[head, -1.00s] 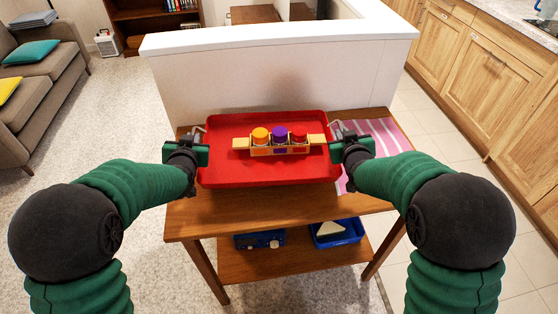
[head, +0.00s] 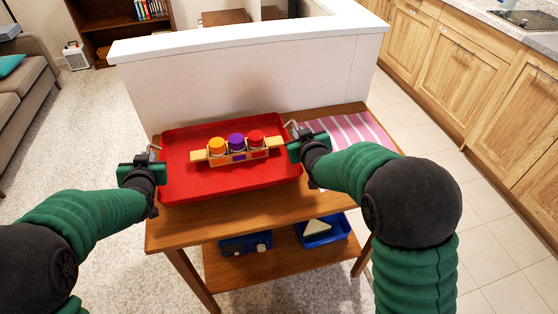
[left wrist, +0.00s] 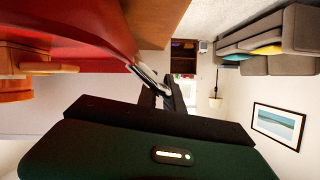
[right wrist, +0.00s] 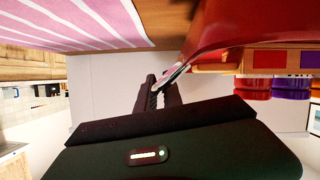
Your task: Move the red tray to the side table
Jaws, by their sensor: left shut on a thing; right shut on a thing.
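The red tray (head: 187,186) is over the wooden table, with its rim raised all round. It carries a wooden holder (head: 238,157) with orange, purple and red round pieces. My left gripper (head: 152,155) is shut on the metal handle at the tray's left end. My right gripper (head: 291,131) is shut on the handle at its right end. In the left wrist view, the jaws (left wrist: 160,84) meet the handle beside the red wall; the right wrist view shows the same at the other jaws (right wrist: 162,84). Whether the tray touches the tabletop is not clear.
The wooden table (head: 218,224) has a pink striped cloth (head: 345,137) on its right. Its lower shelf holds a blue box (head: 245,243) and a blue tray (head: 325,237). A white half wall (head: 240,83) stands behind; cabinets (head: 462,85) line the right. Carpet is open at left.

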